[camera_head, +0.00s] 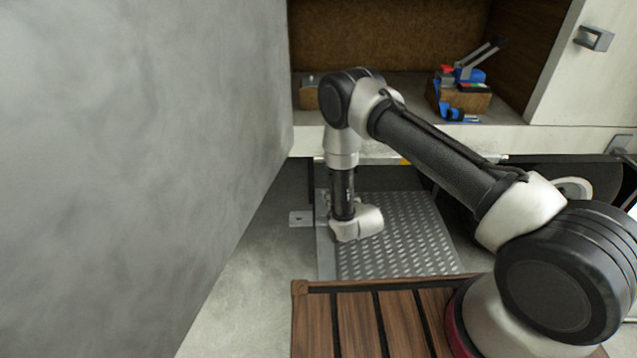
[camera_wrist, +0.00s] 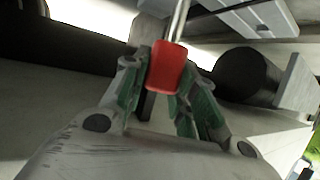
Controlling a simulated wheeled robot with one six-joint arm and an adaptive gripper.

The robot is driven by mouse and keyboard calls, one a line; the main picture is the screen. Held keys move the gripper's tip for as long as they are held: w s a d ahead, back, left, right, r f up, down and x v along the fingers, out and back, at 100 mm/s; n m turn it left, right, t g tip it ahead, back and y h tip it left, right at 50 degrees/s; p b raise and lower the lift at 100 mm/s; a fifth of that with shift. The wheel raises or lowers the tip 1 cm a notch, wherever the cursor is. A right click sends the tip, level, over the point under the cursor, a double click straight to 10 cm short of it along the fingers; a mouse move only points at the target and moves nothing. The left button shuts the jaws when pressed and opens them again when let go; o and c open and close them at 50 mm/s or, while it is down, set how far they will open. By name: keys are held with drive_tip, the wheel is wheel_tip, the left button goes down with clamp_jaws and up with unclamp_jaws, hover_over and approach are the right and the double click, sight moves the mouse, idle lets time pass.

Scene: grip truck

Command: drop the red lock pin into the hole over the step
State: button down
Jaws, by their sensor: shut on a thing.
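The red lock pin shows in the wrist view with its red head (camera_wrist: 167,68) between my fingers and its bare metal shaft (camera_wrist: 180,18) reaching toward the top edge. My gripper (camera_wrist: 168,80) is shut on the red head, with green pads on both sides. In the head view my wrist is low over the left part of the ridged metal step (camera_head: 405,238); the fingers and pin are hidden there. A grey metal bracket (camera_wrist: 262,18) is right of the shaft in the wrist view. I cannot make out the hole, nor whether the shaft tip touches anything.
A large grey panel (camera_head: 130,150) stands close on the left. Behind the arm, a truck compartment shelf (camera_head: 400,88) holds a wooden block (camera_head: 462,98) with blue and red tools. A slatted wooden surface (camera_head: 355,320) is in front of the step.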

wheel_tip(320, 180, down, 6)
drive_tip(key=a+n+g+y, duration=0.1)
drive_tip(key=a, duration=0.2)
drive_tip(key=shift+s+n+y, duration=0.35)
drive_tip(key=shift+n+y, duration=0.05)
idle(0.5)
drive_tip(key=shift+f, duration=0.2)
idle(0.5)
drive_tip(key=c, duration=1.1)
unclamp_jaws()
drive_tip(key=shift+o, duration=0.2)
drive_tip(key=shift+s+d, duration=0.1)
